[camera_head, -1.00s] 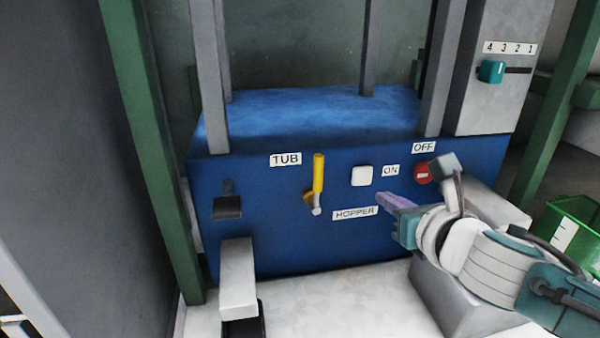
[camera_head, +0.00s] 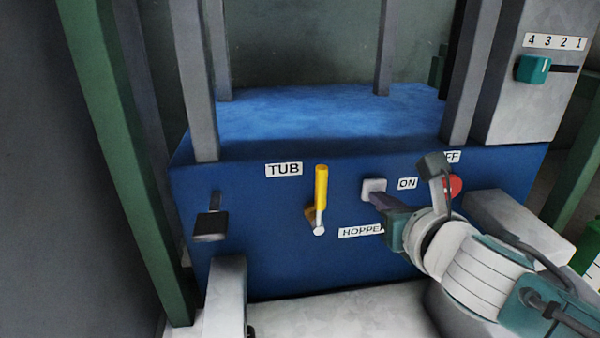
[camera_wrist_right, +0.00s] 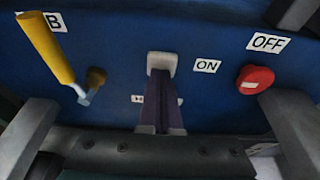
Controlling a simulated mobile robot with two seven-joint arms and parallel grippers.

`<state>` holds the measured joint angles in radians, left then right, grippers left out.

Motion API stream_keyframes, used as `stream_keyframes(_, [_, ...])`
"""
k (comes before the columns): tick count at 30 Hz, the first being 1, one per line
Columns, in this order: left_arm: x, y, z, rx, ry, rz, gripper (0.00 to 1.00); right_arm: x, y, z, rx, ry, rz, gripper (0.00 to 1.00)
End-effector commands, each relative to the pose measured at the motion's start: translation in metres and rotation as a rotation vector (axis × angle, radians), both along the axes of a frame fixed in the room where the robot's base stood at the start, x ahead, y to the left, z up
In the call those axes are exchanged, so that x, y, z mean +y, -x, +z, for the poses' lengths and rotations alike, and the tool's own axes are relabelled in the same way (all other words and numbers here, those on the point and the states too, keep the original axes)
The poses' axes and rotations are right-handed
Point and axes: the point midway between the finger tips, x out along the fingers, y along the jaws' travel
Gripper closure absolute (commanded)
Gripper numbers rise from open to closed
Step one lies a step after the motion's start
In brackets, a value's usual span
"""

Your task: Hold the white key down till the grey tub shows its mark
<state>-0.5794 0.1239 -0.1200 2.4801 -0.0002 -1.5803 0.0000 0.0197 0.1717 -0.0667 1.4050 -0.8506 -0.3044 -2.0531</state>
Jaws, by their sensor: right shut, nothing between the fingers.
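The white key (camera_head: 374,186) is a small square button on the blue front panel, left of the ON label. My right gripper (camera_head: 376,197) is shut and empty, its dark purple fingers pointing at the key. In the right wrist view the fingertips (camera_wrist_right: 161,76) meet the lower part of the white key (camera_wrist_right: 162,60). They look to be against it, but I cannot tell how far it is pressed in. I cannot make out a grey tub or its mark in either view. My left gripper is not in view.
A red OFF button (camera_head: 453,186) is close on the right, partly behind my wrist. A teal slider (camera_head: 533,68) sits upper right. A green container (camera_head: 590,245) shows at the right edge.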

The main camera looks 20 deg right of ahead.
Motion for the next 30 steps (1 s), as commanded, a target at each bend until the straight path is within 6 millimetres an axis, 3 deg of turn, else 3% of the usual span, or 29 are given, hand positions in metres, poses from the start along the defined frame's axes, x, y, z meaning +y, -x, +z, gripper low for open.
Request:
stream_keyframes(5, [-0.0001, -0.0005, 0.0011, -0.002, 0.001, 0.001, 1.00, -0.0040, -0.0124, 0.0012, -0.001, 0.003, -0.001, 1.00])
stream_keyframes(30, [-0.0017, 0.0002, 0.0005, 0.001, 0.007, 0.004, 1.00, -0.0051, -0.0118, 0.0005, -0.001, 0.002, -0.005, 1.00])
